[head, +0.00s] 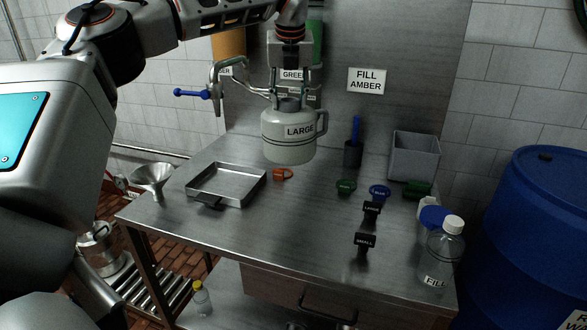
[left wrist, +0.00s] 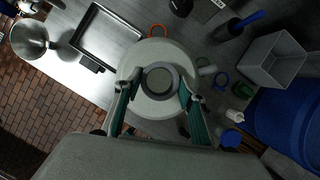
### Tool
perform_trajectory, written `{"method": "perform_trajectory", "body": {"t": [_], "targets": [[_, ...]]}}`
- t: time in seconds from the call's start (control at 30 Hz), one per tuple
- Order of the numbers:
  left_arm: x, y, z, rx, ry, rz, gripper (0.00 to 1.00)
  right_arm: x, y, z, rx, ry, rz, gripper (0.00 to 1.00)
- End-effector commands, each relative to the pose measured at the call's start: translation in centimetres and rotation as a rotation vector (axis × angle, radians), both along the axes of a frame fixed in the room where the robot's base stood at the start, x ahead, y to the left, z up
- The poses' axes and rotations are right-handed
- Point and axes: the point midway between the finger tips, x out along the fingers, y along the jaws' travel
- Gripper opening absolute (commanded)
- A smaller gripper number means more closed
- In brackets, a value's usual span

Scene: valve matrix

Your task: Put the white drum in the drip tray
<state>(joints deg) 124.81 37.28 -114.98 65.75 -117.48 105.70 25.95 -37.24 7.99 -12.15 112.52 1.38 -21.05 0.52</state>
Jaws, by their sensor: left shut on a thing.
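The white drum (head: 288,135), a pale round can with a side handle and the label LARGE, is upright at the back middle of the steel table. My left gripper (head: 291,92) comes down from above and is shut on the drum's neck. The left wrist view shows the fingers (left wrist: 158,93) on either side of the neck, with the drum's round top (left wrist: 148,106) below. The drum appears to hang above the table; its clearance is hard to tell. The drip tray (head: 228,181), a shallow empty square metal pan, lies left and in front of the drum. My right gripper is not in view.
An orange ring-shaped tag (head: 283,175) lies between tray and drum. A funnel (head: 152,177) stands left of the tray. Right are a dark cup with a blue tool (head: 354,148), a grey bin (head: 414,157), several tags and a clear bottle (head: 443,250). The table's front middle is clear.

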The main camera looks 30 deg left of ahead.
Motion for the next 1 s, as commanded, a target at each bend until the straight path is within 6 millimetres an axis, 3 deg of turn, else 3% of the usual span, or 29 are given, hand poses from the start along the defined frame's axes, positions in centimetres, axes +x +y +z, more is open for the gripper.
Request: {"method": "perform_trajectory", "body": {"t": [0.1, 0.4, 0.53, 0.77, 1.0], "targets": [[-0.1, 0.0, -3.1, 0.0, 0.003, -0.001, 0.0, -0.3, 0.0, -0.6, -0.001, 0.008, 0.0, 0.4], [0.0, 0.1, -9.9, 0.0, 0.002, -0.001, 0.0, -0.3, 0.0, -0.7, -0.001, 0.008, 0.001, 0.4], [0.0, 0.0, -11.8, -0.001, -0.001, 0.0, 0.0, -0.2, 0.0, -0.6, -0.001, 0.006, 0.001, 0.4], [0.0, 0.0, -13.1, 0.0, -0.002, 0.001, 0.0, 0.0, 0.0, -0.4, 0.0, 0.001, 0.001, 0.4], [0.0, 0.1, -16.3, 0.0, 0.0, 0.001, 0.0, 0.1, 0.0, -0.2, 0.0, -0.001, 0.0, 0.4]]}}
